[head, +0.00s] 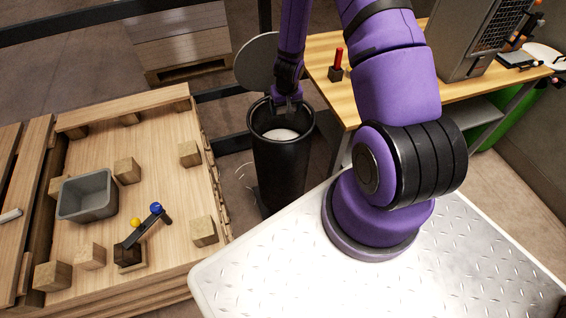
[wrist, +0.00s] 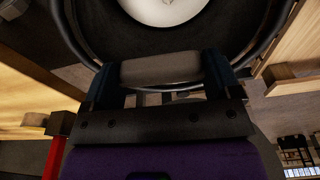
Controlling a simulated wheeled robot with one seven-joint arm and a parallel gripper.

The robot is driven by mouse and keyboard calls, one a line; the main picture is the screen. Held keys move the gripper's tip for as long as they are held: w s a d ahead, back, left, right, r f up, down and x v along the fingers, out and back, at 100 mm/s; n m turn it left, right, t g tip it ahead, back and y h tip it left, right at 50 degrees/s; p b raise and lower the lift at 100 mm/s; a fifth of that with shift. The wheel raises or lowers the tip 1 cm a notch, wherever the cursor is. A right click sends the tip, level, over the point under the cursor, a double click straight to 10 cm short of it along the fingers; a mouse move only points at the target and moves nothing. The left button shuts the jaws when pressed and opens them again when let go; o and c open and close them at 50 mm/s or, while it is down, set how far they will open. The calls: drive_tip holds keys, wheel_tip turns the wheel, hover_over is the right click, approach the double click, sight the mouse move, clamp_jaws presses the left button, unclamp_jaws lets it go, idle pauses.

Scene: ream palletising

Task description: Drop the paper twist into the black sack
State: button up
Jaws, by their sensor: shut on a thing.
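The black sack (head: 280,170) stands upright as a tall round bin shape with an open mouth, between the pallet and the wooden table. A white round thing lies inside it and shows through the mouth. My gripper (head: 287,106) is pointed down at the mouth of the sack, over its far part. In the wrist view, my gripper (wrist: 160,72) is shut on a pale grey-beige roll, the paper twist (wrist: 160,70), held crosswise between the two fingers. The dark sack mouth and its metal rim (wrist: 262,40) lie beyond the twist. The twist is not clear in the head view.
A round grey lid (head: 256,58) stands up behind the sack. The pallet (head: 140,185) on the left holds wooden blocks, a grey tub (head: 88,194) and a dark lever piece. The table (head: 335,95) on the right carries a red-handled tool (head: 338,62) and a grey case.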

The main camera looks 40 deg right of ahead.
drive_tip(key=shift+f, duration=1)
drive_tip(key=o, duration=0.7)
drive_tip(key=shift+r, duration=0.1)
drive_tip(key=r, duration=0.3)
drive_tip(key=s+r, duration=0.1)
drive_tip(key=r, duration=0.6)
drive_tip(key=shift+s+a+r, duration=0.3)
